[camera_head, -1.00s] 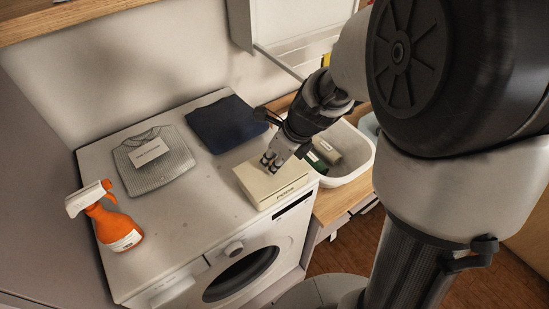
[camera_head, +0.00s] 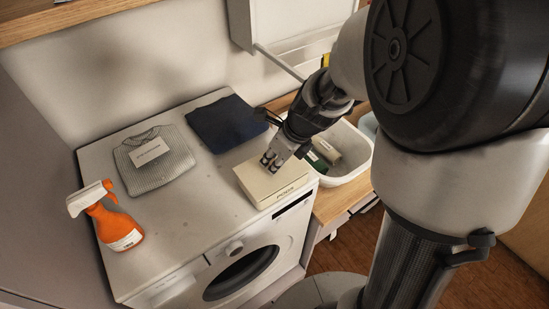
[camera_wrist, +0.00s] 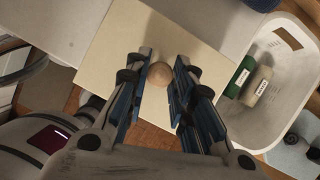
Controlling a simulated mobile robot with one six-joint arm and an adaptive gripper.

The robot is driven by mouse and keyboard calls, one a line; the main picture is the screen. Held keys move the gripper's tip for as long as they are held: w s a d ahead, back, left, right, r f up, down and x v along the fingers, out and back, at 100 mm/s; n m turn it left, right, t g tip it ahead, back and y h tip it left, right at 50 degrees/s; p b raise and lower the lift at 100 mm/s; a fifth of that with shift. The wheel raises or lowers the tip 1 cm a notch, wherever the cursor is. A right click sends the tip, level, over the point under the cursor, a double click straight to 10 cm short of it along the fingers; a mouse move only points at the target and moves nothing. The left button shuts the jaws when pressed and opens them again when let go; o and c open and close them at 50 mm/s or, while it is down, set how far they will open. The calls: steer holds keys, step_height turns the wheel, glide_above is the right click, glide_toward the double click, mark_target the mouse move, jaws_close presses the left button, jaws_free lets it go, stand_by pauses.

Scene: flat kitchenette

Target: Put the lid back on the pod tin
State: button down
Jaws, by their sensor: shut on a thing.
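The pod tin (camera_head: 284,197) is a cream box with dark lettering on its front, at the front right corner of the washing machine top. Its flat cream lid (camera_head: 253,180) lies over the top of the box; I cannot tell whether it is fully seated. My gripper (camera_head: 271,160) reaches down over the lid from the upper right. In the wrist view its fingers are shut on the lid's round wooden knob (camera_wrist: 159,74), with the cream lid (camera_wrist: 118,45) spread beneath. The tin's inside is hidden.
A white bin (camera_head: 349,176) with a green and a beige container stands close to the right of the tin. A dark blue folded cloth (camera_head: 225,122), a grey folded garment (camera_head: 165,172) with a card and an orange spray bottle (camera_head: 118,228) share the washing machine top (camera_head: 195,225). Its middle is clear.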

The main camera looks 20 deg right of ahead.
steer(key=shift+f+b, duration=0.35)
steer(key=shift+f, duration=0.2)
stand_by(0.4)
steer(key=c, duration=1.3)
jaws_free()
steer(key=shift+r, duration=0.1)
steer(key=v, duration=1.2)
steer(key=s+a+f+n+h+b, duration=0.1)
steer(key=s+f+n+b, duration=0.5)
steer(key=n, duration=0.8)
steer(key=s+a+f+n+h+b, duration=0.1)
steer(key=s+a+f+n+b, duration=0.1)
steer(key=s+f+n+b, duration=0.5)
steer(key=s+n+b, duration=0.3)
steer(key=s+n, duration=0.1)
steer(key=n, duration=0.3)
steer(key=shift+f+n+t+h, duration=0.35)
steer(key=shift+n+t+h, duration=0.05)
